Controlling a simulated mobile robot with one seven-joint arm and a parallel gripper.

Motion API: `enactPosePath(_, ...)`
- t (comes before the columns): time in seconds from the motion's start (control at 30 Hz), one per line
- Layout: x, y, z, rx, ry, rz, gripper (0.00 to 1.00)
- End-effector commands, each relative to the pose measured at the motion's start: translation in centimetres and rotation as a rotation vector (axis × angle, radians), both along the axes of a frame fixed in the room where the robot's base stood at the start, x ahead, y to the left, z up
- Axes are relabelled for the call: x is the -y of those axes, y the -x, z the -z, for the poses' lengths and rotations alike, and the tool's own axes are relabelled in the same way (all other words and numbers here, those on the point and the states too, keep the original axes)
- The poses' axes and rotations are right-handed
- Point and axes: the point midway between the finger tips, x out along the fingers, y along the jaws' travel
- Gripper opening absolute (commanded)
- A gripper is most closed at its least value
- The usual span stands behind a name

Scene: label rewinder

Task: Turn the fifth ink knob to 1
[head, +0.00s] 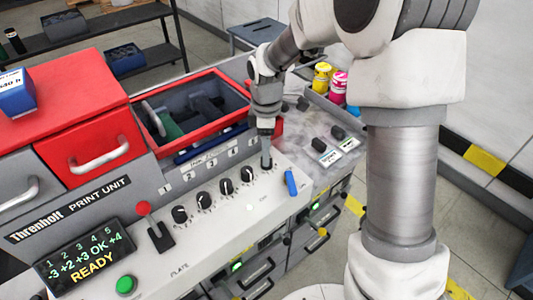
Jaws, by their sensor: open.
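The white control panel of the print unit carries a row of black ink knobs with white pointer lines. The first knob (179,214), second knob (203,200), third knob (226,186) and fourth knob (247,174) show clearly.
A blue lever (291,183) stands just right of my gripper. A red-rimmed open bin (160,140) lies behind the knobs. A red-topped lever (144,209) and green button (127,284) are at the left. Yellow (321,77) and magenta (338,86) ink pots stand behind.

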Motion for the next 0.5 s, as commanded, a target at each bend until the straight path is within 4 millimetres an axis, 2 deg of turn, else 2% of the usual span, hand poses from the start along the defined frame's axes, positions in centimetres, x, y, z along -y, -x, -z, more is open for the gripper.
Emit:
enactPosePath(0.1,0.0,0.0,1.6,-0.003,0.0,-0.001,0.69)
enactPosePath(0.2,-0.1,0.0,2.4,-0.001,0.0,-0.001,0.69)
enactPosePath(0.5,0.0,0.0,2.9,0.0,0.0,-0.001,0.69)
